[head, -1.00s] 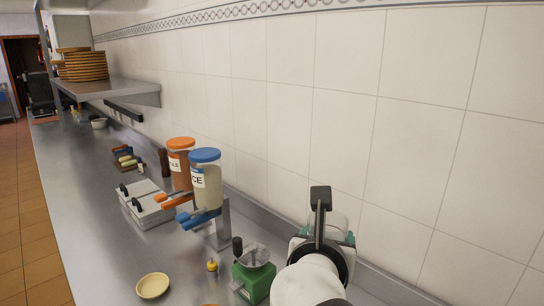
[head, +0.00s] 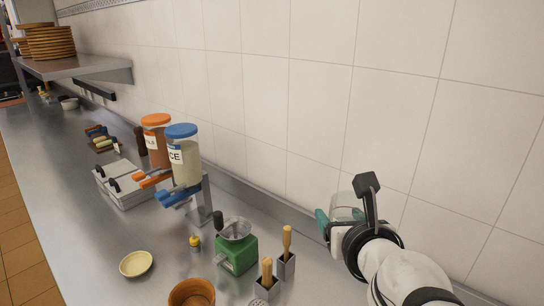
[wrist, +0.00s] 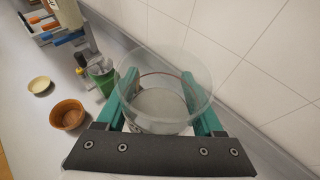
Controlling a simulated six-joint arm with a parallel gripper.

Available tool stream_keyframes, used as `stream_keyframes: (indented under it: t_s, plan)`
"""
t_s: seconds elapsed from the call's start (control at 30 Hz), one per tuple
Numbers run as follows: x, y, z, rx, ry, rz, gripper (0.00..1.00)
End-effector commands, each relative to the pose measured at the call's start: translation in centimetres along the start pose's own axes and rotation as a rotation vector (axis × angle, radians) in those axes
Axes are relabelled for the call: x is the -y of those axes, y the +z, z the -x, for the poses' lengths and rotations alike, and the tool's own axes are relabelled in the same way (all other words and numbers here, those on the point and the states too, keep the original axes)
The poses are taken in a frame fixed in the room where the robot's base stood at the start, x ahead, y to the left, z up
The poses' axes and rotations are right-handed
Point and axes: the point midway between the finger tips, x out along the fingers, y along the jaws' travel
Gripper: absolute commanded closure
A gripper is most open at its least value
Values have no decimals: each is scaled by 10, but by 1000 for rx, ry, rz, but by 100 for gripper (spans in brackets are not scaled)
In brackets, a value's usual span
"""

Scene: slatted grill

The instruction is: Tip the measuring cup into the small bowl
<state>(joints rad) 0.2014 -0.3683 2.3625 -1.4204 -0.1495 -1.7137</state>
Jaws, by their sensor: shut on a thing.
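My gripper (wrist: 164,98) is shut on a clear measuring cup (wrist: 162,70), with one green finger on each side of it. In the head view the cup (head: 345,203) is held above the right part of the counter, near the tiled wall, partly hidden by my gripper (head: 335,222). A red line runs around the cup wall; I cannot tell what is inside. A small pale yellow bowl (head: 136,263) stands on the counter, well left of the gripper. It also shows at the left in the wrist view (wrist: 39,85).
A brown bowl (head: 192,293) stands in front of a green grinder (head: 236,252). Two metal holders with wooden-handled tools (head: 287,262) are right of it. Blue-lidded (head: 184,160) and orange-lidded (head: 157,135) dispensers stand behind.

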Motion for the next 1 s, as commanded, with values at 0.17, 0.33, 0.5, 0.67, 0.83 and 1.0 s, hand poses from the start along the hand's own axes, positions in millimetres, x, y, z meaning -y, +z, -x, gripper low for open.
stream_keyframes:
  t_s: [0.17, 0.33, 0.5, 0.67, 0.83, 1.0]
  plan:
    - [-20, -12, -18, -7, 153, 48, 89]
    - [-65, -16, -52, 4, 295, 97, 89]
    - [-127, -28, -92, 10, 421, 142, 89]
    - [-210, -63, -135, 12, 540, 184, 89]
    - [-298, -126, -169, 13, 620, 220, 89]
    - [-348, -184, -182, 16, 642, 246, 89]
